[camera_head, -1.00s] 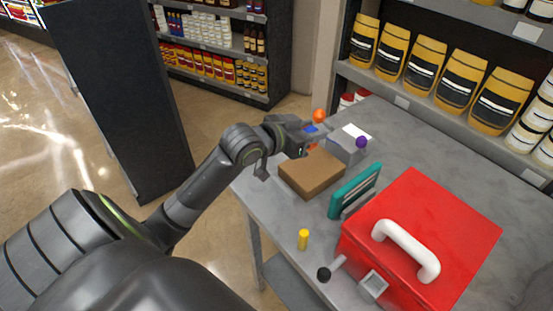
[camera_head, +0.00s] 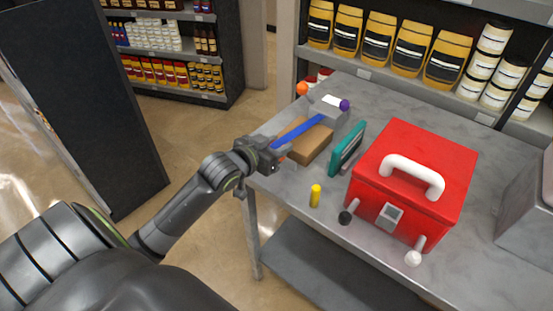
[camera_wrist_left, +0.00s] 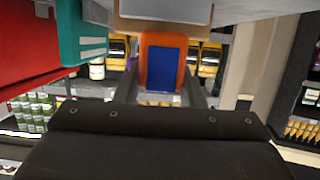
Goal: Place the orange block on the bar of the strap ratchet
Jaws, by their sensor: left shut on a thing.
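My left gripper (camera_head: 277,156) is at the near left edge of the table, beside the brown block. It is shut on an orange block with a blue face (camera_wrist_left: 165,62), which sits between the fingers in the left wrist view. A long blue bar (camera_head: 298,131) runs from the gripper to a grey box (camera_head: 330,110) with a white top patch, an orange knob and a purple knob. I cannot tell for certain which part is the strap ratchet. My right gripper is not in view.
A brown block (camera_head: 311,146) lies under the blue bar. A teal case (camera_head: 347,146), a red box with a white handle (camera_head: 425,165) and a yellow cylinder (camera_head: 315,195) stand to the right. Shelves are behind.

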